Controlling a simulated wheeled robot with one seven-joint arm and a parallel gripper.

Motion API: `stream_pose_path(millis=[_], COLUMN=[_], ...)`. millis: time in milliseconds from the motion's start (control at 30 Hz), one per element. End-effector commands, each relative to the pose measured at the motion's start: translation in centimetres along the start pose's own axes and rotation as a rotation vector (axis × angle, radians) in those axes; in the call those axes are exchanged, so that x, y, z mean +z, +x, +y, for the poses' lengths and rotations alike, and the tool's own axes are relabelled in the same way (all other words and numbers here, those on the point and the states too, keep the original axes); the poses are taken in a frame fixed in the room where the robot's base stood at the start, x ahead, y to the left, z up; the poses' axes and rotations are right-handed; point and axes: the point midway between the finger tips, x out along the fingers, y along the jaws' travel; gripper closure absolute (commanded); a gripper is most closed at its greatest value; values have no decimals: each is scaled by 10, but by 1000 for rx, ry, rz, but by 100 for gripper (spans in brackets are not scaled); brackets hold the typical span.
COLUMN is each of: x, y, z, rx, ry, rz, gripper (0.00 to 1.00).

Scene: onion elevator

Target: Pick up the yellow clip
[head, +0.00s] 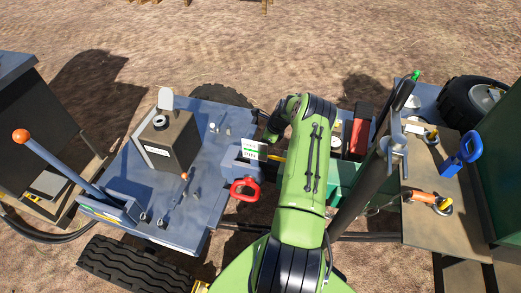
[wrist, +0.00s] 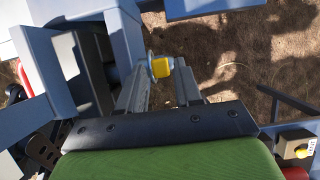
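A small yellow piece with a light blue edge, which looks like the yellow clip (wrist: 161,68), shows in the wrist view between the tips of my gripper (wrist: 162,76). The two grey fingers stand apart, with a gap visible beside the yellow piece, so my gripper looks open around it and not closed on it. In the head view my green arm reaches forward over the machine and bends down at its far end; the fingers are hidden there. A short yellow strip (head: 278,158) shows just left of the arm; I cannot tell if it is the same piece.
A brown bench (head: 430,220) with a blue clamp (head: 460,155) and an orange-handled tool (head: 424,196) is at right. Bare ground lies beyond.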

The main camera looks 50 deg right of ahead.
Motion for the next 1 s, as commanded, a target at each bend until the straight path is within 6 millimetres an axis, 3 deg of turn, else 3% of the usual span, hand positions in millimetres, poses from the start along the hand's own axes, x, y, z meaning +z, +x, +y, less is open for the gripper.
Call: stream_pose_path(millis=[200, 433, 700, 833, 1000], x=[0, 0, 1, 10, 28], y=[1, 1, -1, -22, -65], z=[-1, -1, -1, -1, -1], rx=[-3, -3, -3, -5, -5], ry=[0, -1, -1, -2, -3], rz=[0, 0, 0, -1, -1], gripper=[68, 100, 100, 100, 100])
